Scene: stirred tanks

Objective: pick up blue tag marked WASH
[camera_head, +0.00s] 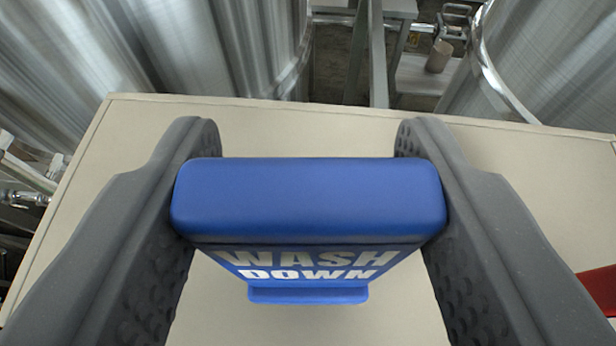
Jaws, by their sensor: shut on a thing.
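The blue tag (308,200) is in the middle of the head camera view. Its front face carries light lettering that reads WASH DOWN, and a blue lip shows at its lower edge. My gripper (308,150) has one dark grey finger on each side of the tag. The fingers press on its left and right ends, so the gripper is shut on it. I cannot tell whether the tag touches the surface below.
A beige tabletop (265,118) lies under the tag, mostly clear. A red object (598,286) shows at the right edge. Large shiny metal tanks (190,50) (550,60) stand beyond the table, with a cylindrical container (439,56) between them lower down.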

